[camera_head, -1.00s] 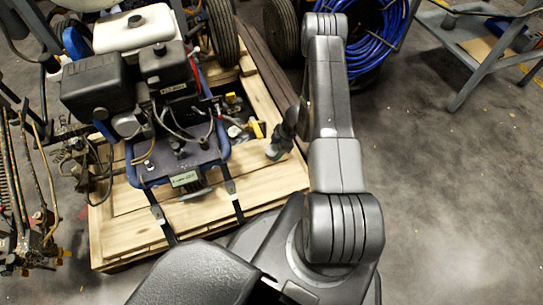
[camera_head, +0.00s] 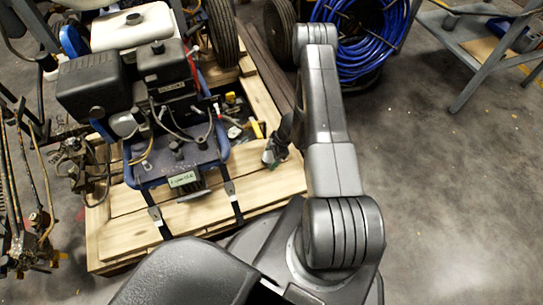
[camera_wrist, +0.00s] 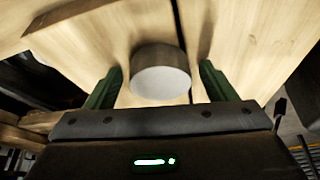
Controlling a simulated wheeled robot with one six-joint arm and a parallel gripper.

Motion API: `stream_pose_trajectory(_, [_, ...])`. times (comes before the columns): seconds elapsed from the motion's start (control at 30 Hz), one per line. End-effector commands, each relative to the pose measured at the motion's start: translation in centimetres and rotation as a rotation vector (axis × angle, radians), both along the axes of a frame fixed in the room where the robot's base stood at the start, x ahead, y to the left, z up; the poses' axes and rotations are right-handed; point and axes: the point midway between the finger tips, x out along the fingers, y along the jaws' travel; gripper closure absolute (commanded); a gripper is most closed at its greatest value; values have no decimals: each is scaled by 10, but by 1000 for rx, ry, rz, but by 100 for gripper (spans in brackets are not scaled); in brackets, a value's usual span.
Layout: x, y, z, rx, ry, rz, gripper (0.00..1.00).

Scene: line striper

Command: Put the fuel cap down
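The fuel cap (camera_wrist: 160,76) is a short round piece with a pale grey face. In the wrist view it sits against the light wood boards, between the two green fingers of my gripper (camera_wrist: 160,86). A gap shows on each side of the cap, so the fingers are open and apart from it. In the head view my gripper (camera_head: 270,155) is low over the right part of the wooden pallet (camera_head: 262,187). The cap cannot be made out there. The white tank (camera_head: 133,28) on the machine has a dark round spot on top.
The engine (camera_head: 165,75) and its blue frame stand on the pallet, left of my gripper. A yellow-handled part (camera_head: 257,129) lies close by. A blue hose reel (camera_head: 365,45) and a metal stand (camera_head: 480,60) are at the back right. The concrete floor at right is clear.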

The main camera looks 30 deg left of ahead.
Motion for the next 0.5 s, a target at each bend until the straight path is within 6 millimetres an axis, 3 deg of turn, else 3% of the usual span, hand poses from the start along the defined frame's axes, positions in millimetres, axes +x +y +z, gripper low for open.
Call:
stream_pose_trajectory(0.33, [0,0,4,0,0,0,21])
stream_pose_trajectory(0.5, [7,-6,28,1,-3,0,21])
